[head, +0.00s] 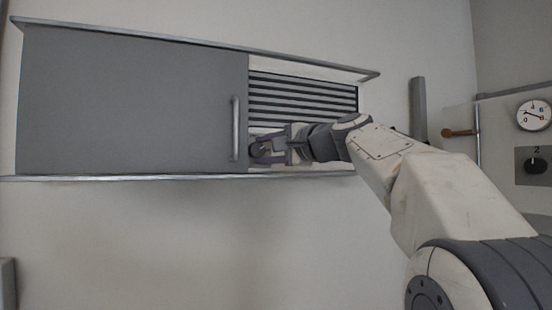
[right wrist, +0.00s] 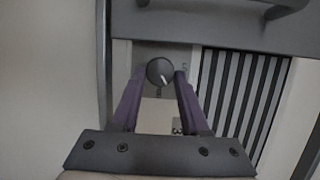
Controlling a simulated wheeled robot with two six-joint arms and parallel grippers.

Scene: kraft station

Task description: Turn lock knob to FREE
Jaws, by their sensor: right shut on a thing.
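The lock knob (right wrist: 159,71) is a round dark knob with a short white pointer mark, on a grey plate beside the slatted panel. In the right wrist view it sits between the two purple fingertips of my right gripper (right wrist: 160,78), which is shut on it. The pointer mark is slanted; small lettering beside the knob is too blurred to read. In the head view my right gripper (head: 270,150) reaches in at the lower part of the opening, and its fingers partly hide the dark knob (head: 259,151). My left gripper is not in view.
A grey sliding door (head: 130,100) with a vertical handle (head: 236,128) stands just left of the gripper. Dark slats (head: 305,95) fill the opening behind. Rails run above and below. At the right are a dial gauge (head: 534,114), a black knob (head: 537,165) and a brown-handled lever (head: 458,133).

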